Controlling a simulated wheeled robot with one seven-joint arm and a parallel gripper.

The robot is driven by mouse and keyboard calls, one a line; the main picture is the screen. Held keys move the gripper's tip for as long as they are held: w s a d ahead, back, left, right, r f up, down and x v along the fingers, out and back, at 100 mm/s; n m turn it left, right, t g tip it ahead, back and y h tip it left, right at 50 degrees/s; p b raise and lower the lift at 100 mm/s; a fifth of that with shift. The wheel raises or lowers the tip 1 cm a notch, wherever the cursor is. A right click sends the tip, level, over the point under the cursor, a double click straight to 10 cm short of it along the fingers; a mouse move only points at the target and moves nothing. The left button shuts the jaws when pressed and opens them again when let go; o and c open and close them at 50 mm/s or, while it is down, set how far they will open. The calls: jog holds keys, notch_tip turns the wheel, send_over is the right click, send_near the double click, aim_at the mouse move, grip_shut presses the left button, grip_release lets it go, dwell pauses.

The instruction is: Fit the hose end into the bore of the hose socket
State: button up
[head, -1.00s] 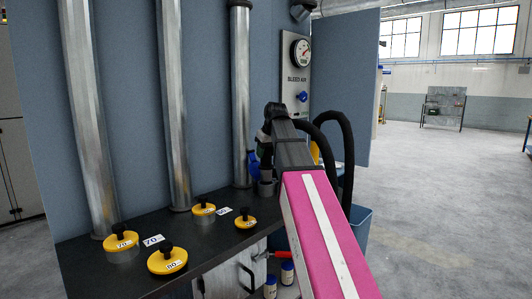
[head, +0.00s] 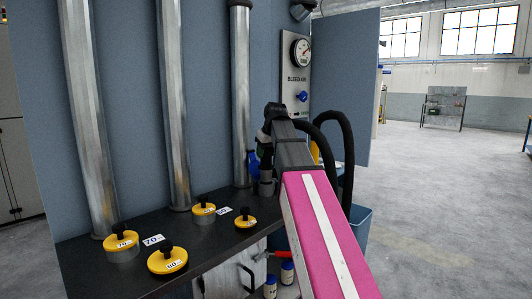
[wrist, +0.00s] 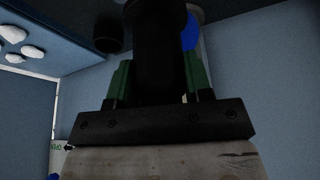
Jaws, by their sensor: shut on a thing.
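In the wrist view the two green fingers of my gripper (wrist: 158,75) are closed on the sides of a thick black hose end (wrist: 158,40). The hose end runs up and out of the top of the picture, so its tip is hidden. In the head view my arm covers most of the gripper, and the black hose (head: 345,145) loops out to the right behind it. A grey cylindrical piece (head: 266,187), possibly the hose socket, stands just below the gripper, beside a blue part (head: 253,164). I cannot tell whether the hose end touches it, and no bore shows clearly.
A dark bench (head: 105,275) carries several yellow knobbed lids (head: 168,261) with number labels. Metal pipes (head: 175,100) rise along the blue panel (head: 210,60). A bleed air gauge panel (head: 297,70) hangs beyond my arm. A blue bin (head: 361,225) stands right. Open floor lies further right.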

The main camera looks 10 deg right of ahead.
aim_at(266, 165)
jog(key=shift+f, duration=3)
jog(key=o, duration=1.4)
jog(key=v, duration=1.1)
jog(key=shift+f, duration=0.1)
